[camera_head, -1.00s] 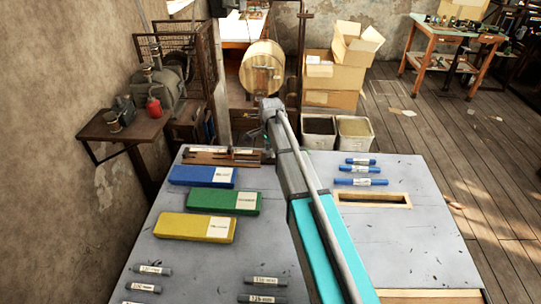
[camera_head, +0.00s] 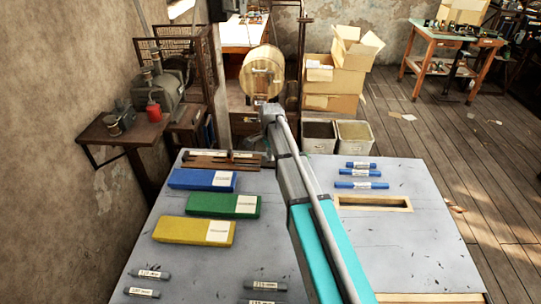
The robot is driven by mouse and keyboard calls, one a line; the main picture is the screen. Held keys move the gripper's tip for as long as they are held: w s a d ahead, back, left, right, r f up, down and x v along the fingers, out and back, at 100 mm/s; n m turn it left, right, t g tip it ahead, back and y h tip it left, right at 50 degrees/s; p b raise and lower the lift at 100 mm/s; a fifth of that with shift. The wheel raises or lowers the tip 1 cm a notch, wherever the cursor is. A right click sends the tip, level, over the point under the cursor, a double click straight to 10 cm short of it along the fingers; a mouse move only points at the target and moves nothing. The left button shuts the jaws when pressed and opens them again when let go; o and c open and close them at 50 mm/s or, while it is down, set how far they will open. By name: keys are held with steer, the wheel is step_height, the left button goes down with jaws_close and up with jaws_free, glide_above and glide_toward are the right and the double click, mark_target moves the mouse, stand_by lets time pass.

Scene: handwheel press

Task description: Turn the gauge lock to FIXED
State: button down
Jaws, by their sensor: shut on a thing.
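My arm reaches from the bottom right up to the middle of the head view. Its far grey end shows just below a round wooden drum-like piece (camera_head: 262,72) with pale marks on it. My gripper's fingers cannot be made out; the arm's own links hide whatever lies behind and below its far end. I cannot make out the gauge lock or the word FIXED in this view, so I cannot tell how the lock is set.
The grey table (camera_head: 400,240) carries blue (camera_head: 195,179), green (camera_head: 215,204) and yellow (camera_head: 185,229) cases, a wooden rack (camera_head: 200,164) and labelled cylinders. Three blue cylinders (camera_head: 360,185) lie near a framed slot (camera_head: 374,203). Bins (camera_head: 353,133) and cardboard boxes (camera_head: 330,103) stand behind.

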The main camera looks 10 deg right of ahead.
steer(key=shift+n, duration=0.4)
steer(key=n, duration=0.5)
steer(key=shift+w+a, duration=0.15)
steer(key=shift+w, duration=0.05)
steer(key=n, duration=0.5)
steer(key=shift+a, duration=0.15)
steer(key=shift+n, duration=0.3)
steer(key=c, duration=0.6)
jaws_free()
steer(key=shift+w, duration=0.1)
steer(key=shift+c, duration=0.2)
steer(key=shift+m, duration=0.4)
